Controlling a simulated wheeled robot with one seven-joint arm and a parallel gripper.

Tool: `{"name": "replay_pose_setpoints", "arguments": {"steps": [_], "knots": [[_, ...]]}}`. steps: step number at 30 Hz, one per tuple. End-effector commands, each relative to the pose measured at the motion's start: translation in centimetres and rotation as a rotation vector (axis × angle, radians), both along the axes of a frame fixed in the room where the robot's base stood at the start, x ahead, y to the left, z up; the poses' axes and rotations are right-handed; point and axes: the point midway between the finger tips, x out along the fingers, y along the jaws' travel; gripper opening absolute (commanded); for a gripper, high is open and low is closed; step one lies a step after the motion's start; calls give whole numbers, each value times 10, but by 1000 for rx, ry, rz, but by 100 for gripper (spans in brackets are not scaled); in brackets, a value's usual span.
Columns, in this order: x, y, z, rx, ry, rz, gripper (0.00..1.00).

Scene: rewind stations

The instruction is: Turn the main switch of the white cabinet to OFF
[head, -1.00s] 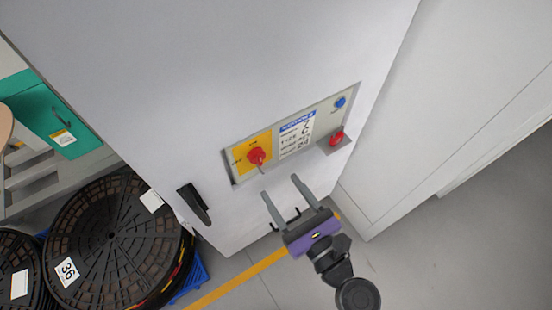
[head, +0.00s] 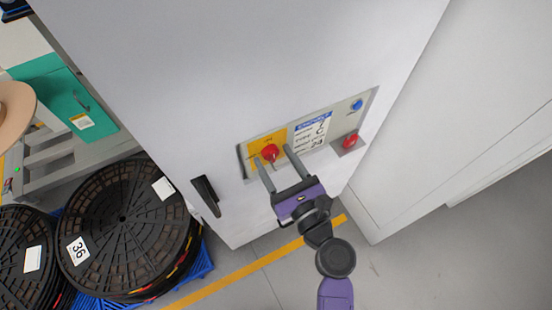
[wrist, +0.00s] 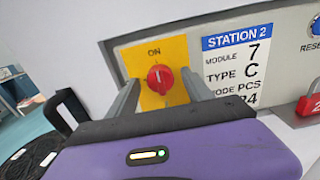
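The white cabinet (head: 200,80) carries a panel with a red rotary main switch (head: 269,152) on a yellow plate (head: 256,144). In the wrist view the switch (wrist: 160,79) has its white mark pointing up toward the word ON. My gripper (head: 273,154) is open, its two fingers on either side of the switch; it also shows in the wrist view (wrist: 160,95). I cannot tell whether the fingers touch the knob. The OFF label is hidden in the wrist view.
A label reading STATION 2 (wrist: 237,60) sits right of the switch, with a blue reset button (head: 357,104) and a red padlock (head: 350,141) beyond. A black door handle (head: 206,195) is lower left.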

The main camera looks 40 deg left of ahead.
Motion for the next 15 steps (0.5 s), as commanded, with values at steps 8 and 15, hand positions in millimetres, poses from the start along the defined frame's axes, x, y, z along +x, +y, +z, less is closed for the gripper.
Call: {"name": "replay_pose_setpoints", "arguments": {"steps": [8, 15], "knots": [[0, 0, 0, 0, 0, 0, 6], [0, -1, 0, -4, -10, 0, 0]]}}
